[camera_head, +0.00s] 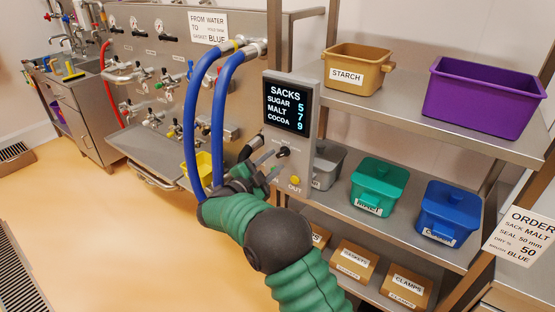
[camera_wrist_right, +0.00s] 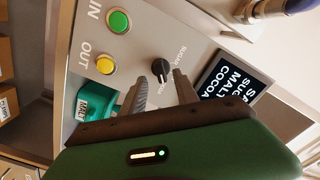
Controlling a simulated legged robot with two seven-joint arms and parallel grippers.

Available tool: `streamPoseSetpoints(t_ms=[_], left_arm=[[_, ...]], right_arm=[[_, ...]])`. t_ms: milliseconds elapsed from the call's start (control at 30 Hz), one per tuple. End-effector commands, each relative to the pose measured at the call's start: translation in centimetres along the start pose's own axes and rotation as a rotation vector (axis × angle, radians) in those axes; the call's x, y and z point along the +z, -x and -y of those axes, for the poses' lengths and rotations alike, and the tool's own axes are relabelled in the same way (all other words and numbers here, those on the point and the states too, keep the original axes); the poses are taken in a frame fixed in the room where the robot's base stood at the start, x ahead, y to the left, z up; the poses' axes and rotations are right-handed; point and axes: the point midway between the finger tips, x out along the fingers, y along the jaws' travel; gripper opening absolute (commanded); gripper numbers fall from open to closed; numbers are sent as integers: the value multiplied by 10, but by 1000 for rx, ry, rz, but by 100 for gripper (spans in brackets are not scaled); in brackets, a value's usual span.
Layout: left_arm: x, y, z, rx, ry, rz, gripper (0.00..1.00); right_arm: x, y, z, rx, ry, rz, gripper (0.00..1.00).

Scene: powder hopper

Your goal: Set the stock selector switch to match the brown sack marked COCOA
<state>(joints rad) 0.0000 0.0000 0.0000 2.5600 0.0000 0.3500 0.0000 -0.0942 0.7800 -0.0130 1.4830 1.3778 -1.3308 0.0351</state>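The stock selector switch is a black knob (camera_head: 283,151) on a grey panel (camera_head: 304,88); it also shows in the right wrist view (camera_wrist_right: 161,68), with SUGAR printed beside it. Its exact setting is too small to tell. The panel's screen (camera_head: 286,104) reads SUGAR 5, MALT 7, COCOA 9. My right gripper (camera_head: 268,163) is close to the knob. In the right wrist view its two fingers (camera_wrist_right: 160,78) are apart, with the knob showing between their tips; contact cannot be told. No brown sack marked COCOA is in view. My left gripper is out of view.
A green button (camera_wrist_right: 119,21) marked IN and a yellow button (camera_wrist_right: 105,64) marked OUT sit near the knob. Blue hoses (camera_head: 218,115) hang left of the panel. A shelf (camera_head: 420,125) with bins stands right. An order card (camera_head: 522,237) reads SACK MALT.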

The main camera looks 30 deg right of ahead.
Motion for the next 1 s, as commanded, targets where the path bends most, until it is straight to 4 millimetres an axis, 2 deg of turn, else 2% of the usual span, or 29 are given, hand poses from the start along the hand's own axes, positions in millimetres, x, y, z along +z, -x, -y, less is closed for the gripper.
streamPoseSetpoints(t_ms=[33, 200, 300, 433, 600, 1000], left_arm=[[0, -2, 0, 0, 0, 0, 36], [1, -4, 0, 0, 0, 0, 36], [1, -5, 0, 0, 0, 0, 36], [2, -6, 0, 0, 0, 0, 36], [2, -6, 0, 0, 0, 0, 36], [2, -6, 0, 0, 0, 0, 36]], right_arm=[[2, 15, 1, -3, -1, 6, 36], [2, 66, 0, -2, 0, 6, 36], [3, 94, 0, -2, 1, 5, 36], [2, 121, 0, -1, 1, 3, 36], [2, 136, 0, 0, 1, 2, 36], [2, 136, 0, 0, 1, 1, 36]])
